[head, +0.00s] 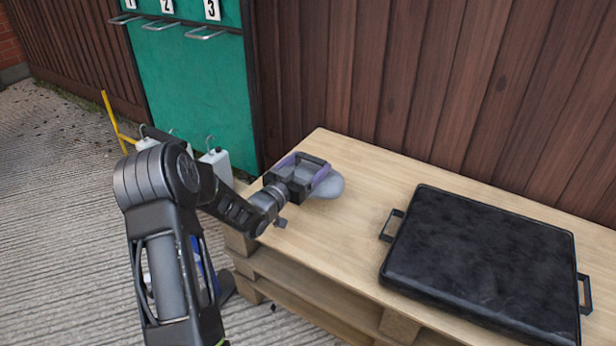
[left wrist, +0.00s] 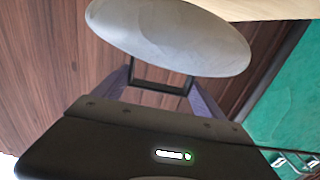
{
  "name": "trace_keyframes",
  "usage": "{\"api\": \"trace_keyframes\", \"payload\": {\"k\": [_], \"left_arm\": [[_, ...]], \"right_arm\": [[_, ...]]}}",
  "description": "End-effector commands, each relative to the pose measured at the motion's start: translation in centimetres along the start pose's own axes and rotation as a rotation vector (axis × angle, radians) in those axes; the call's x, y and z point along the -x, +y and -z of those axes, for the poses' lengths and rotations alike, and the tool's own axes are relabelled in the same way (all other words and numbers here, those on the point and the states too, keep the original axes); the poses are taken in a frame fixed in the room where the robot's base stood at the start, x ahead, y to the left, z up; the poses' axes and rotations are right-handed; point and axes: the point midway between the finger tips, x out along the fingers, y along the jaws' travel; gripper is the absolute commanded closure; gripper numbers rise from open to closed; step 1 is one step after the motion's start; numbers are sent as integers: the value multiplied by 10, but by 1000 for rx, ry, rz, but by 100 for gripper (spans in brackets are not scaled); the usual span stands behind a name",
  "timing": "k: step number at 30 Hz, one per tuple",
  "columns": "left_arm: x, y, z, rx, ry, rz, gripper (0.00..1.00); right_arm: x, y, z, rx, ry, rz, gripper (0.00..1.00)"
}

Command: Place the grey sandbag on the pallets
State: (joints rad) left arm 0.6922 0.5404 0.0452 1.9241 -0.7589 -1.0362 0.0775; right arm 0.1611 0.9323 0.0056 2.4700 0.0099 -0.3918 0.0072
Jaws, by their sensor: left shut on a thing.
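The grey sandbag (head: 330,187) is a smooth, rounded grey lump at the left end of the wooden pallets (head: 352,212) in the head view. My left gripper (head: 308,172) is shut on it, with its purple-edged fingers around the bag. In the left wrist view the sandbag (left wrist: 170,35) fills the space beyond the fingers of the left gripper (left wrist: 160,85). The bag is over the pallet top, close to its surface; I cannot tell whether it touches. My right gripper is not in view.
A black case (head: 482,262) with side handles covers the right part of the pallet top. A brown wooden fence (head: 430,90) stands right behind. A green board (head: 190,90) with numbers and hooks stands at the back left. The pallet top between sandbag and case is clear.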

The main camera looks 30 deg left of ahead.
Motion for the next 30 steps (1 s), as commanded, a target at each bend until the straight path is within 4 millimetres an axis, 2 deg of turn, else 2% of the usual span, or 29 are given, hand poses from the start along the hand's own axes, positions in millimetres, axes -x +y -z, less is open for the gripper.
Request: {"api": "trace_keyframes", "payload": {"k": [2, 10, 23, 24, 30], "left_arm": [[-1, 0, -1, -1, 8, -1, 92], [-1, 0, -32, -1, 8, -1, 92], [-1, 0, -36, -2, 8, -1, 92], [0, 0, -41, 0, -1, 0, 18], [0, 0, -40, 0, -1, 0, 2]], "right_arm": [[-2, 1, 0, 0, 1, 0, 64], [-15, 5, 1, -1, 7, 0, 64], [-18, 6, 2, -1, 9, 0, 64], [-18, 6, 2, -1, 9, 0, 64], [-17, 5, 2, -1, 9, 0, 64]]}}
